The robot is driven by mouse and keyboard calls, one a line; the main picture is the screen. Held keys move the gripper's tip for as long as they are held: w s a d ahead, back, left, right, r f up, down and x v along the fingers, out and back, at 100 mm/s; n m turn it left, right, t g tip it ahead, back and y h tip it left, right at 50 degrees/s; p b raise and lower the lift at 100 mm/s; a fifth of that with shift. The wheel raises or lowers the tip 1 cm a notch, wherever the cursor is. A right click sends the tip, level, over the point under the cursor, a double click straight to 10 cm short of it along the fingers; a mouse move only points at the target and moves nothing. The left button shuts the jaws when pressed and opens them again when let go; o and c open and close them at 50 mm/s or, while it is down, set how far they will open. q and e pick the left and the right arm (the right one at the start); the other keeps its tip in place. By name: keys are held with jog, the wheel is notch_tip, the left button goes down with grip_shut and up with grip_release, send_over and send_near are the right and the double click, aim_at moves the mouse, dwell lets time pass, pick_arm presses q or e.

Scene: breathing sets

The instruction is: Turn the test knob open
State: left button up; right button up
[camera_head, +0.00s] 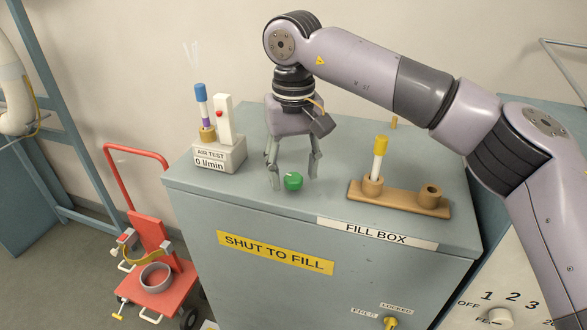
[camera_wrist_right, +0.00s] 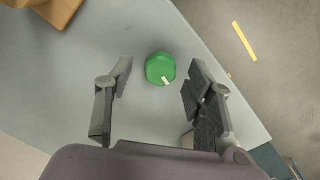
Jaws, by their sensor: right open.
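A green knob (camera_head: 293,181) with a pale pointer mark sits on top of the grey-blue fill box (camera_head: 215,212), near its front edge. In the right wrist view the knob (camera_wrist_right: 160,68) lies between the two fingers, with a gap on each side. My right gripper (camera_head: 293,172) points down over the knob. Its fingers are open and hold nothing. The air test block (camera_head: 222,157), labelled "0 l/min", stands left of the gripper with a blue-capped tube (camera_head: 203,103) in a holder. My left gripper is out of view.
A wooden holder (camera_head: 408,202) with a yellow-capped tube (camera_head: 379,157) and an empty socket stands right of the knob. A yellow "SHUT TO FILL" label (camera_head: 275,252) is on the front. A red trolley (camera_head: 165,290) stands on the floor at left.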

aim_at(293, 177)
notch_tip(293, 177, up, 12)
jog(key=shift+f, duration=0.25)
dwell(0.3)
